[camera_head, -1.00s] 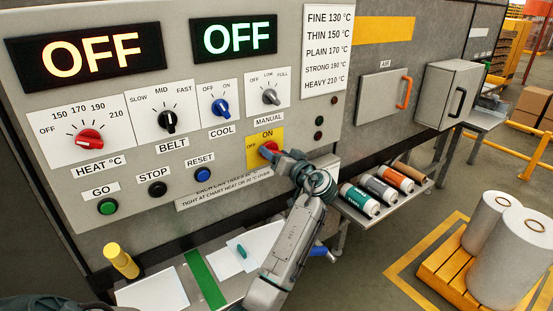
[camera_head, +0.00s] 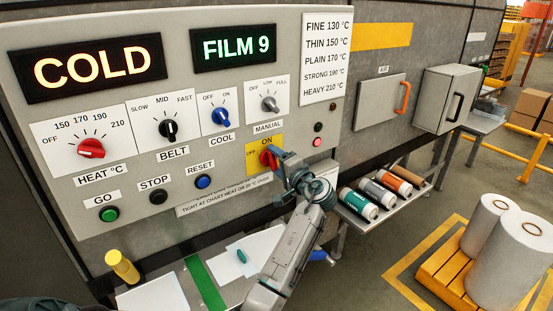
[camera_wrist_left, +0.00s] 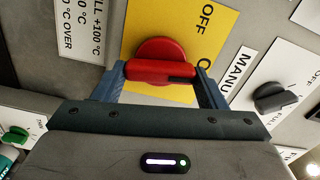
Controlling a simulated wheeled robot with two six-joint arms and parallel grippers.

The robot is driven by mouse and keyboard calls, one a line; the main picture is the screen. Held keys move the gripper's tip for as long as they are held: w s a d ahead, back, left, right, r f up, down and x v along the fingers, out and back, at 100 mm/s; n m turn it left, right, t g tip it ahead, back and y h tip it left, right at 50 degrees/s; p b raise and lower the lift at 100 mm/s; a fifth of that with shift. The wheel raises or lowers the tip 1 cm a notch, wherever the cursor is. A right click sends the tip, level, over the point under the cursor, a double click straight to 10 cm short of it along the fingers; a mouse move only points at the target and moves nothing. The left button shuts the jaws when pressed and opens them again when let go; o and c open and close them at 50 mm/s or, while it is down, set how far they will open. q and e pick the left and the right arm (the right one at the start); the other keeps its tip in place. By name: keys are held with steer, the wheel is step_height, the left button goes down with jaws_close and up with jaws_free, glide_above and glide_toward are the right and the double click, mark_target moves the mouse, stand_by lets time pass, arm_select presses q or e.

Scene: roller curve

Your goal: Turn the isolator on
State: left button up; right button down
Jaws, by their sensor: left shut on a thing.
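The isolator is a red rotary knob (camera_head: 265,158) on a yellow plate (camera_head: 252,168) marked OFF at left and ON at top. My left gripper (camera_head: 273,156) is at the knob and partly covers it. In the left wrist view, the gripper's two blue fingers are shut around the red handle bar (camera_wrist_left: 150,70), one at each end. The bar lies across between the fingers, with the round red base behind it. The left display (camera_head: 94,67) reads COLD and the right display (camera_head: 233,47) reads FILM 9. My right gripper is out of view.
Other knobs sit above and left: heat (camera_head: 91,148), belt (camera_head: 169,130), cool (camera_head: 221,116) and manual (camera_head: 270,103). Go (camera_head: 109,214), stop and reset buttons are lower left. A shelf with several rolls (camera_head: 378,191) is right of my arm.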

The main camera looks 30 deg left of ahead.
arm_select(q)
steer(key=shift+m+p, duration=0.45)
steer(key=shift+m, duration=0.55)
steer(key=shift+f, duration=0.1)
steer(key=o, duration=1)
steer(key=b+v, duration=0.5)
steer(key=v, duration=0.6)
steer(key=shift+w, duration=0.1)
